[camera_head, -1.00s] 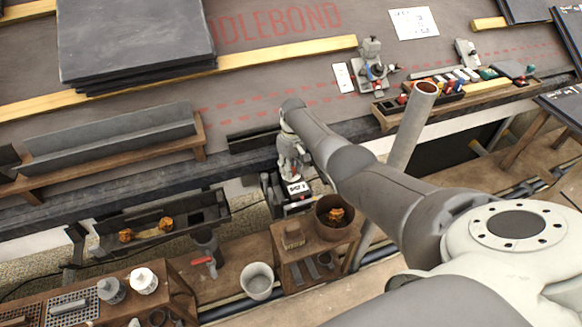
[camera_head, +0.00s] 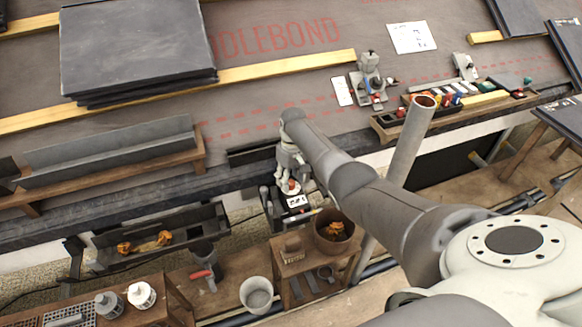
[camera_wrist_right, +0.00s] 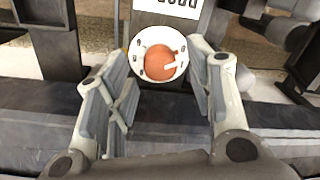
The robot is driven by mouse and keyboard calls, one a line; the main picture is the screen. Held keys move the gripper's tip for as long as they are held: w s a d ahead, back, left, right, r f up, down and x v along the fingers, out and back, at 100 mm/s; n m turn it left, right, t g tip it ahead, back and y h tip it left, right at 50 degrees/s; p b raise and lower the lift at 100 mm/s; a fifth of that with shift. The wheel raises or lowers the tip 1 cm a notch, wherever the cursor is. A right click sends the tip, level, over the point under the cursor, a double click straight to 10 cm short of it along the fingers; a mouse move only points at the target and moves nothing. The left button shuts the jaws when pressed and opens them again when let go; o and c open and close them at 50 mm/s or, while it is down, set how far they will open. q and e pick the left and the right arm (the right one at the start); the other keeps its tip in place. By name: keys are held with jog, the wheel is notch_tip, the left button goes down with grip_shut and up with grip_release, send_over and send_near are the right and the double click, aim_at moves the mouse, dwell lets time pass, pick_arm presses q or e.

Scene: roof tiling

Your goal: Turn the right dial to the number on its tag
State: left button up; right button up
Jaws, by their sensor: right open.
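The dial (camera_wrist_right: 158,53) shows in the right wrist view as an orange-red knob on a round white plate with a small white mark at its right side. In the head view the dial (camera_head: 290,187) is a small red and white spot on a dark box at the bench's front edge. A white tag (camera_head: 296,201) sits just below it; its writing is too small to read. My right gripper (camera_wrist_right: 160,75) is open, with one finger on each side of the dial; contact is not clear. It also shows in the head view (camera_head: 291,175). My left gripper is not in view.
A brown bucket (camera_head: 333,232) stands on a small wooden stand right of the dial box. A grey gutter trough (camera_head: 110,152) lies left. A grey pole (camera_head: 410,138) rises near my right arm. A tool tray (camera_head: 388,131) and stacked slates (camera_head: 137,45) lie on the roof.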

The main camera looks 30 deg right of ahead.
aim_at(291, 182)
jog(key=shift+d+r, duration=0.15)
jog(key=shift+r, duration=3.25)
jog(key=shift+f, duration=0.1)
